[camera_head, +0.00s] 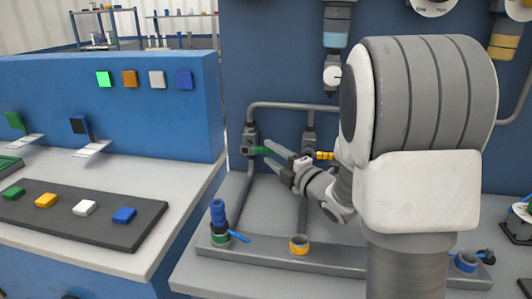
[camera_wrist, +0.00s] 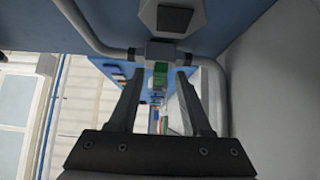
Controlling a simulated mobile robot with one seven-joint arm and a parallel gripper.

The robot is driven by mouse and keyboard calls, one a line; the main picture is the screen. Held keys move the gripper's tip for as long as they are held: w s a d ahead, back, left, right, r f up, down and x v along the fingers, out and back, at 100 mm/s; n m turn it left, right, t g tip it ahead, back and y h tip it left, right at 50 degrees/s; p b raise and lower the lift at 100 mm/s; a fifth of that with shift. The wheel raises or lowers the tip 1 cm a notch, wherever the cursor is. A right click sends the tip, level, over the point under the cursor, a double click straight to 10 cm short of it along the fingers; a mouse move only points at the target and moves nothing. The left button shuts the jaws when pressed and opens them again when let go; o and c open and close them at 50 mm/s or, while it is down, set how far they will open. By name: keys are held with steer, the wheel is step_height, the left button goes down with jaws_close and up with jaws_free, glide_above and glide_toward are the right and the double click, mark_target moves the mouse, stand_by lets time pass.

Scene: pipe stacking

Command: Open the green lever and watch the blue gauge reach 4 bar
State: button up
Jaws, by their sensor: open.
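The green lever (camera_head: 261,150) sticks out to the right from a valve on the grey pipe, at the blue back wall. In the wrist view the green lever (camera_wrist: 160,76) shows between the two fingers. My gripper (camera_head: 274,156) is open, with its fingertips close to the lever's free end; I cannot tell whether they touch it. A small white round dial (camera_head: 332,76) hangs under a pipe with a light blue band. I cannot tell whether it is the blue gauge, and its reading is too small to see.
A yellow lever (camera_head: 325,155) sits just right of my gripper, partly behind my arm. A blue-handled valve (camera_head: 219,216) and a yellow-ringed stub (camera_head: 299,244) stand on the grey base. More dials (camera_head: 434,5) are at the top right. A console with coloured buttons (camera_head: 84,208) is left.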

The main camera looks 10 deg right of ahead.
mark_target(257, 150)
steer(key=shift+x, duration=1.45)
steer(key=shift+c, duration=0.3)
steer(key=shift+s, duration=0.1)
jaws_close()
